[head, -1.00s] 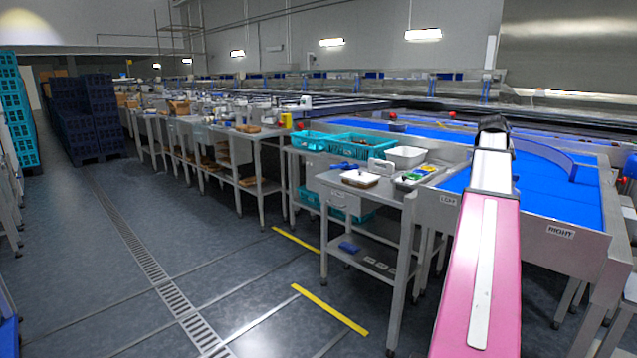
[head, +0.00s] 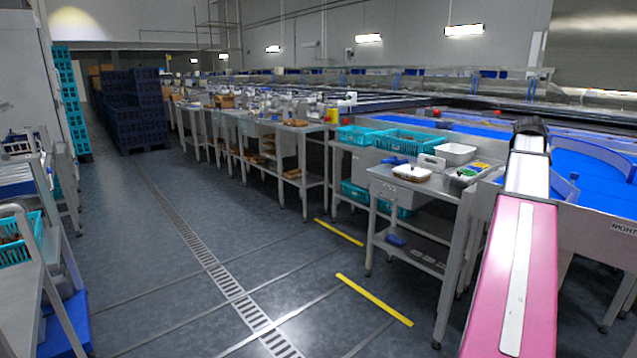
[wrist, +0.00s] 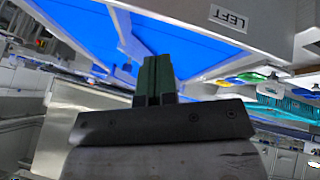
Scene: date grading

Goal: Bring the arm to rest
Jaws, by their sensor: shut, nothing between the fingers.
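My arm, pink and white, reaches forward at the right of the head view, over the side of the blue conveyor (head: 597,182). My gripper (wrist: 155,62) shows in the wrist view with its two dark green fingers together and nothing between them. The fingertips are hidden behind my arm in the head view.
A steel stand (head: 410,185) left of my arm carries a white tub of dates (head: 411,173). Teal crates (head: 408,142) stand behind it. At the far left is another steel stand with a teal crate (head: 18,240). The floor (head: 150,270) between is clear.

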